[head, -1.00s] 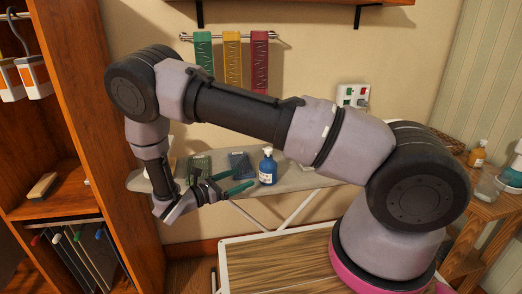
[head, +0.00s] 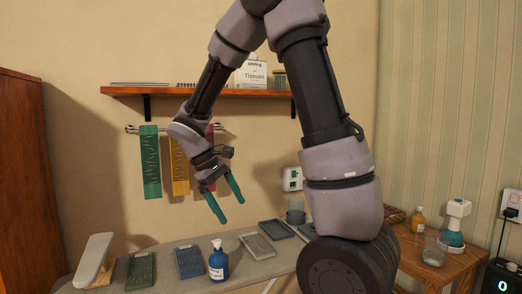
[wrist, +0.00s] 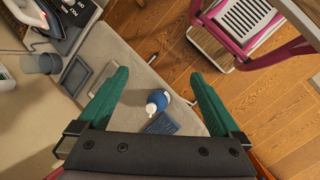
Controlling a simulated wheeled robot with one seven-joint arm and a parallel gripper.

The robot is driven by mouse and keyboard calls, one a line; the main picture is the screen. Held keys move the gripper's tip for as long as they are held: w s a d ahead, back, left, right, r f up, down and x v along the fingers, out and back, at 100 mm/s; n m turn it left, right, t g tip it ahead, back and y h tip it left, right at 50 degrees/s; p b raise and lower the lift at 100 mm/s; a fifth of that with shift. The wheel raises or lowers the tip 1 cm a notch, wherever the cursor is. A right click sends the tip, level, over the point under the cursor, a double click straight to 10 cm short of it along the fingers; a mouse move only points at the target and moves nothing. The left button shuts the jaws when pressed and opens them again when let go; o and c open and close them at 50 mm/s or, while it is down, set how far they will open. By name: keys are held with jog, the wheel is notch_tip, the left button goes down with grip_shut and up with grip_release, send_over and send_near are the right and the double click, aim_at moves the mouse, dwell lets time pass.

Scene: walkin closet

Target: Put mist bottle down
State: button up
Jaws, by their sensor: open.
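The mist bottle (head: 218,262) is blue with a white cap and a white label. It stands upright on the grey ironing board (head: 190,282). In the wrist view the bottle (wrist: 158,100) is seen from above, between and beyond my fingers. My gripper (head: 226,207) has green fingers spread apart with nothing between them. It hangs in the air above the bottle and is clear of it. The wrist view also shows the open fingers (wrist: 155,105).
A dark green tray (head: 140,271), a blue tray (head: 190,261) and a grey tray (head: 257,246) lie on the board. A wall shelf (head: 200,91) and hanging coloured strips (head: 150,165) are behind my arm. A wooden side table (head: 440,262) stands at right.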

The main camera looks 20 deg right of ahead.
jog(key=s+d+r+m+t+y, duration=0.2)
jog(key=s+r+m+t+y, duration=0.1)
jog(key=r, duration=0.5)
jog(key=s+d+r+m+t+y, duration=0.2)
jog(key=s+r+m+t+y, duration=0.2)
jog(key=s+r+m, duration=0.4)
jog(key=shift+s+d+r+t, duration=0.15)
jog(key=shift+d+t, duration=0.1)
jog(key=shift+t, duration=0.65)
grip_shut()
